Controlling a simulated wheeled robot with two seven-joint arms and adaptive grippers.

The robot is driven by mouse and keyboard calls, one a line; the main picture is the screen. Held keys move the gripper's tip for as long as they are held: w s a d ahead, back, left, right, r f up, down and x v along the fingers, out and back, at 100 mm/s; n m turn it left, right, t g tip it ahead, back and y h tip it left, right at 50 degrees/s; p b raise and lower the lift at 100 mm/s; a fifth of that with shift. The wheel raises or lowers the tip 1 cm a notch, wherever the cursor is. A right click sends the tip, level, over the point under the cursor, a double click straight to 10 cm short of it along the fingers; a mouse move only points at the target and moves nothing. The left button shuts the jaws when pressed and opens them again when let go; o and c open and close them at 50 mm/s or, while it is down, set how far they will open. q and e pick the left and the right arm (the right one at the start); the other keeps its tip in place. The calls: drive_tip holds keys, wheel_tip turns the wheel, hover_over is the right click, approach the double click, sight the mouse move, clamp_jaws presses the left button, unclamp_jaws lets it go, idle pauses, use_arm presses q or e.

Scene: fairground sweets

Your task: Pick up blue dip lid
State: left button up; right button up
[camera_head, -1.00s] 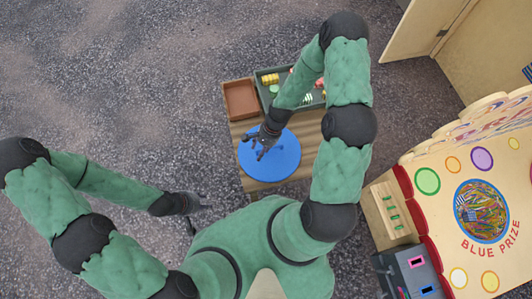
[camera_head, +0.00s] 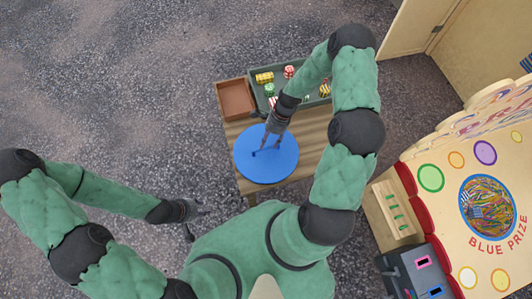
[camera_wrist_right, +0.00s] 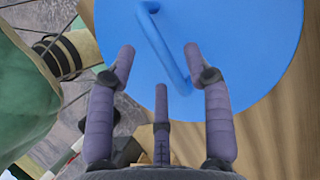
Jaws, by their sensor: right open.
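The blue dip lid (camera_head: 277,165) is a round flat disc lying on the wooden table. In the right wrist view the lid (camera_wrist_right: 245,50) shows a raised bar handle (camera_wrist_right: 165,50) of the same blue. My right gripper (camera_head: 267,148) is over the lid, pointing down.
A dark tray (camera_head: 259,95) with several colourful sweets stands at the table's back, beside a brown open box (camera_head: 236,98). The wooden table (camera_head: 315,130) is bare right of the lid. A prize stall (camera_head: 450,170) and a grey box (camera_head: 415,270) stand at right.

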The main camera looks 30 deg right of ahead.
sight(266, 148)
drive_tip(key=b+x, duration=0.2)
drive_tip(key=x, duration=0.2)
drive_tip(key=shift+s+f, duration=0.15)
drive_tip(key=shift+s, duration=0.05)
drive_tip(key=shift+a+f, duration=0.2)
drive_tip(key=shift+f, duration=0.2)
drive_tip(key=shift+r, duration=0.1)
clamp_jaws()
